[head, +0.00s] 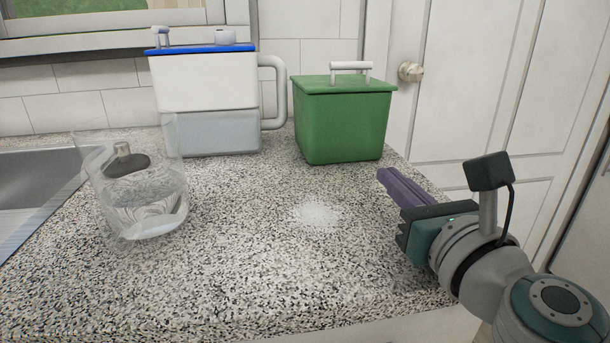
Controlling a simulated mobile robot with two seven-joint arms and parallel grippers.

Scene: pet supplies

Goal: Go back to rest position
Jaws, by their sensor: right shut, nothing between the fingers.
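My right gripper (382,176) comes in from the right, above the right edge of the granite counter (270,275). Its purple fingers are shut together with nothing between them, and they point up and left. It is apart from the things on the counter. My left gripper is not in the head view.
A green lidded bin (343,122) and a white and grey pitcher (205,100) with a blue rim stand at the back. A clear glass vessel (150,213) stands at left, beside the sink (35,190). A whitish patch (317,215) lies mid-counter. A white door (510,90) is behind.

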